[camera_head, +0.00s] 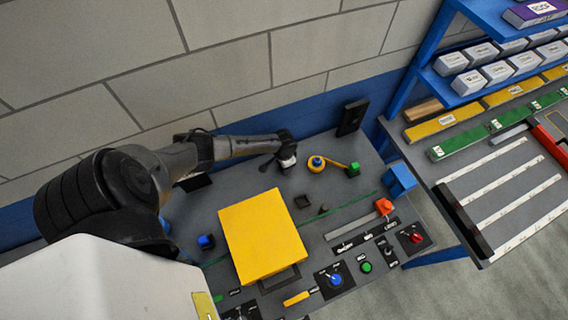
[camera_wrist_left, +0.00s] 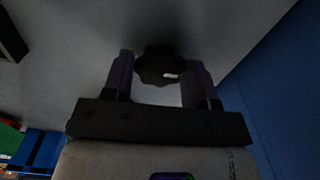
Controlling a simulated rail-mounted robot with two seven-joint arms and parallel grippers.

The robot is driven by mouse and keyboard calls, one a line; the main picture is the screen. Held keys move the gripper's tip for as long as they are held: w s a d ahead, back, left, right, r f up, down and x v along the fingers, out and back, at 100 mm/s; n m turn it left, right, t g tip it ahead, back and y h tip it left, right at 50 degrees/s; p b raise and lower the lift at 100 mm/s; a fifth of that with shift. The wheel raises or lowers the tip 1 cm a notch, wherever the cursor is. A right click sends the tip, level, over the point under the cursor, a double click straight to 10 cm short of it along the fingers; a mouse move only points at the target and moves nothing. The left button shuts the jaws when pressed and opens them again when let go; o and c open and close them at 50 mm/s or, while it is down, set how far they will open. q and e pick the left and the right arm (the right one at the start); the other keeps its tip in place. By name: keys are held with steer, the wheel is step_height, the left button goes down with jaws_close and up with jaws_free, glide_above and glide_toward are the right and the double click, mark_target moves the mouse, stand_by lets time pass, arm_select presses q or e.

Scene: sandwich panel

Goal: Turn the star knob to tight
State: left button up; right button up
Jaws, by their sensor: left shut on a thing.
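The star knob (camera_wrist_left: 160,66) is a dark, lobed knob with a small white mark on its right side, seen in the left wrist view. My left gripper (camera_wrist_left: 160,80) has its two fingers on either side of the knob and is shut on it. In the head view my left gripper (camera_head: 286,160) is at the back of the grey panel table, and it hides the knob there. The knob's tight marking cannot be seen. My right gripper is not in view.
A yellow box (camera_head: 262,235) stands mid-panel. A black upright block (camera_head: 352,117) stands at the back edge. Switches and knobs line the front. A blue shelf (camera_head: 470,80) stands at right.

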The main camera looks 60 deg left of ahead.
arm_select(q)
steer(key=shift+m, duration=0.5)
steer(key=o, duration=0.9)
steer(key=shift+r, duration=0.25)
steer(key=shift+r+p, duration=0.5)
steer(key=shift+r, duration=6.15)
